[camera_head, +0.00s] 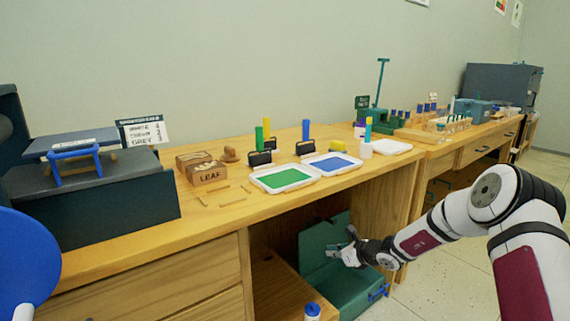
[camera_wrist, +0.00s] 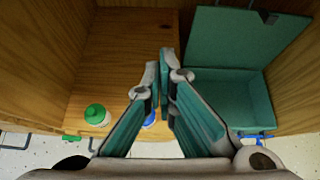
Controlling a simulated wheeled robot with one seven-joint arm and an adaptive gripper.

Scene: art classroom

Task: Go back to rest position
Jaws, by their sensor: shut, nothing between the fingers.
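My gripper (camera_head: 350,238) is reached out low in front of the desk's open knee space, below the desktop. In the wrist view my gripper (camera_wrist: 161,62) has its two teal-padded fingers together at the tips, with nothing visible between them. In the head view the arm comes in from the right edge and bends down to the gripper. An open teal box (camera_head: 365,297) lies below and behind the gripper, with its lid (camera_head: 318,238) raised. The box (camera_wrist: 230,100) is right of the fingers in the wrist view.
A green-capped bottle (camera_wrist: 96,115) and a blue-capped one, partly hidden by the fingers, stand on the low wooden shelf (camera_wrist: 120,50). The desktop (camera_head: 130,235) above holds a green tray (camera_head: 285,178), a blue tray (camera_head: 332,163) and stamps. Open floor (camera_head: 440,285) lies at the right.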

